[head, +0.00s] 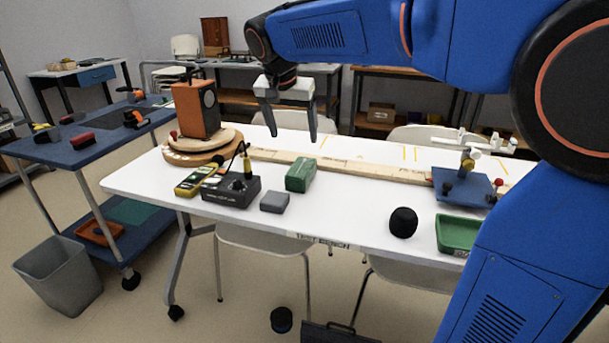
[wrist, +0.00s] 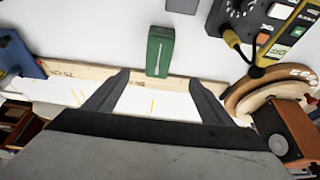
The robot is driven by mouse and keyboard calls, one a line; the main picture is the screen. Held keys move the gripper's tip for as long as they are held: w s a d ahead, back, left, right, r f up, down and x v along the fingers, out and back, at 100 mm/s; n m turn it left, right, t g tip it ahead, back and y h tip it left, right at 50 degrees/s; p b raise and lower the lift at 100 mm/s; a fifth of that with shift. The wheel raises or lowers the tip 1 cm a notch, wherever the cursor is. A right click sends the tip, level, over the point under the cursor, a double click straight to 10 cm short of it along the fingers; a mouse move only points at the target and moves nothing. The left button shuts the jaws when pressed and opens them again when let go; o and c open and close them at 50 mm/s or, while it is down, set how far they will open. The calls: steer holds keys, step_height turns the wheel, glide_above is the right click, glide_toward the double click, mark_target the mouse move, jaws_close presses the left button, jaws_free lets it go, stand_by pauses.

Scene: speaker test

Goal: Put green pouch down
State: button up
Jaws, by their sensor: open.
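The green pouch (head: 300,174) lies on the white test bench (head: 350,218), near its middle, close to the wooden ruler strip. It also shows in the wrist view (wrist: 160,52), upper middle, beyond and between my fingertips. My gripper (head: 291,137) hangs above the back part of the bench, fingers pointing down, open and with nothing between them. The open fingers (wrist: 158,80) also show in the wrist view, apart from the pouch.
Beside the pouch are a grey block (head: 274,202), a black box with a knob (head: 231,191) and a yellow meter (head: 197,180). An orange speaker (head: 196,110) stands on wooden discs at left. A black rounded object (head: 403,222) and green tray (head: 457,234) are at right.

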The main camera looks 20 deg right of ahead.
glide_toward(301, 166)
steer(key=x, duration=0.5)
steer(key=shift+a, duration=0.15)
steer(key=shift+x, duration=2.65)
steer(key=shift+f, duration=0.2)
steer(key=c, duration=1.2)
steer(key=shift+c, duration=0.3)
